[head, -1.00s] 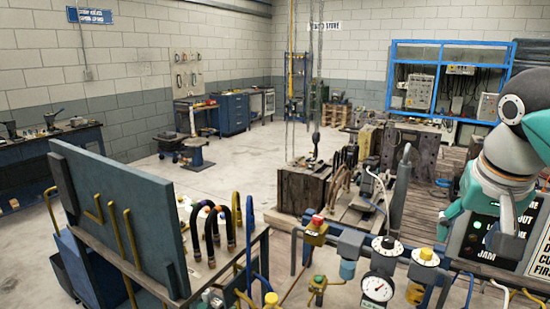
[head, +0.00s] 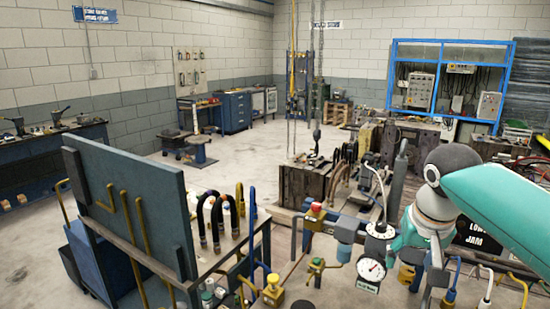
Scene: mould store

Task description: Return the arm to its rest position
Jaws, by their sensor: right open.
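My right arm comes in from the right edge as a teal link with a grey and white wrist. My right gripper (head: 421,262) hangs below the wrist, jaws open, with nothing seen between them. It is in front of the valve and gauge pipework at the lower right and hides part of it; I cannot tell whether it touches. My left gripper is not in view.
A pressure gauge (head: 372,268) and a red-topped valve (head: 316,211) stand close left of the right gripper. A black sign (head: 478,239) is partly hidden behind my arm. A cart with a blue-grey panel (head: 130,205) stands at left. Open floor (head: 240,170) lies beyond.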

